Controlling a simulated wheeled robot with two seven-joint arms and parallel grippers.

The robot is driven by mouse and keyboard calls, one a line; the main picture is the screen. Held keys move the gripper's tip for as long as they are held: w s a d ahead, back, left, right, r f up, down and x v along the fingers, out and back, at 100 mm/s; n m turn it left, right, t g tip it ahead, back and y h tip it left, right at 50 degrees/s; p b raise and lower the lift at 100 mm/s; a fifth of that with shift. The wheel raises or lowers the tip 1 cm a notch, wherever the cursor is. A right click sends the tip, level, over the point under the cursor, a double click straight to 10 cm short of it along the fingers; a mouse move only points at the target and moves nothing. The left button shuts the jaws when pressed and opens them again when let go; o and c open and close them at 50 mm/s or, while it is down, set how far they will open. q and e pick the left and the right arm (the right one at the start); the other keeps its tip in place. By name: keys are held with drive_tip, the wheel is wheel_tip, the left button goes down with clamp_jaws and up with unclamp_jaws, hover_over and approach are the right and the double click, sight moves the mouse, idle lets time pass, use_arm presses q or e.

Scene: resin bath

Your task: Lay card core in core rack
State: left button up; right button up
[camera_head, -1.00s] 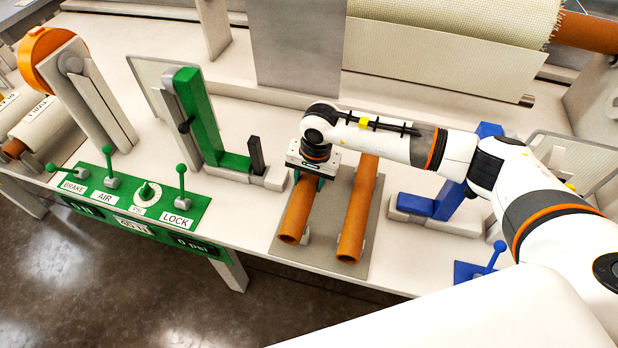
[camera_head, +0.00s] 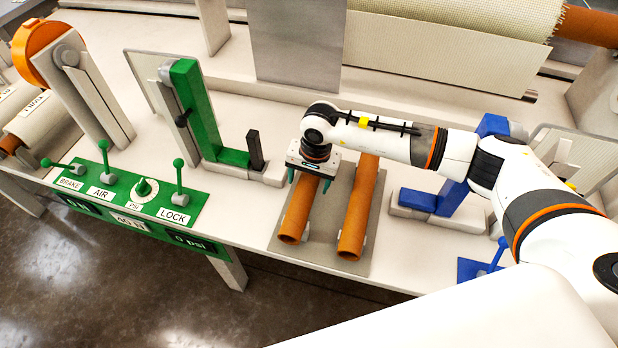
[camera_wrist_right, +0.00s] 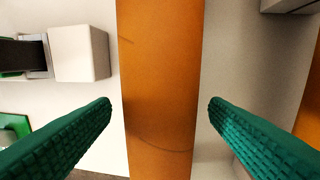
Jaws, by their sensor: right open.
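A brown card core (camera_head: 297,215) lies on the grey core rack (camera_head: 324,222), with its near end toward the table's front edge. A second brown core (camera_head: 357,212) lies parallel on the rack to its right. My right gripper (camera_head: 309,181) is open over the far part of the left core, with its green fingers pointing down on either side. In the right wrist view the core (camera_wrist_right: 160,60) runs between the two open fingers (camera_wrist_right: 160,103), with a gap on each side. The core's far end is hidden by my gripper. My left gripper is not in view.
A green upright bracket (camera_head: 195,110) stands left of the rack and a blue one (camera_head: 445,195) to the right. A green lever panel (camera_head: 125,205) is at the front left. A roll of pale woven cloth (camera_head: 455,20) is at the back. Bare table lies between the rack and green panel.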

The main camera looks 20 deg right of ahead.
wheel_tip(320, 180, up, 12)
drive_tip(key=d+p, duration=0.1)
drive_tip(key=p, duration=0.5)
drive_tip(key=shift+s, duration=0.45)
drive_tip(key=shift+d, duration=0.1)
